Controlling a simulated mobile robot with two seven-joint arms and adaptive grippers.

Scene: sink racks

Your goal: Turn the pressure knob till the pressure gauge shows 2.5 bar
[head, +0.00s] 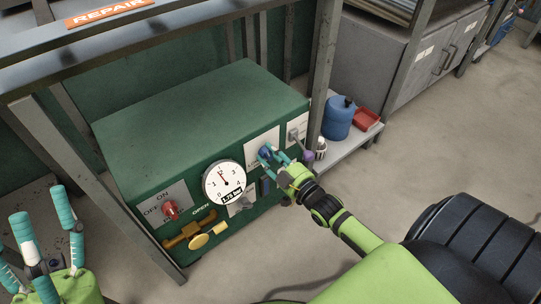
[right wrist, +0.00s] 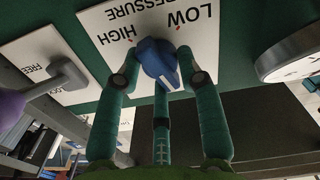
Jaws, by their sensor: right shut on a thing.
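The blue pressure knob (head: 265,153) sits on a white plate on the front of the green cabinet. In the right wrist view the knob (right wrist: 157,62) is upside down, with HIGH and LOW lettering on its plate. My right gripper (head: 270,154) is shut on the knob, its teal fingers around it. The round white pressure gauge (head: 224,180) is left of the knob; its needle points up and slightly left, and its small readout looks like 1.78 bar. Part of the gauge also shows in the right wrist view (right wrist: 295,62). My left gripper (head: 42,222) is open and empty at lower left.
A red ON/OFF switch (head: 171,209) and a yellow valve handle (head: 198,241) are left of and below the gauge. A grey lever (head: 295,134) is right of the knob. A blue canister (head: 340,117) and a red tray (head: 366,118) stand on a low shelf.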

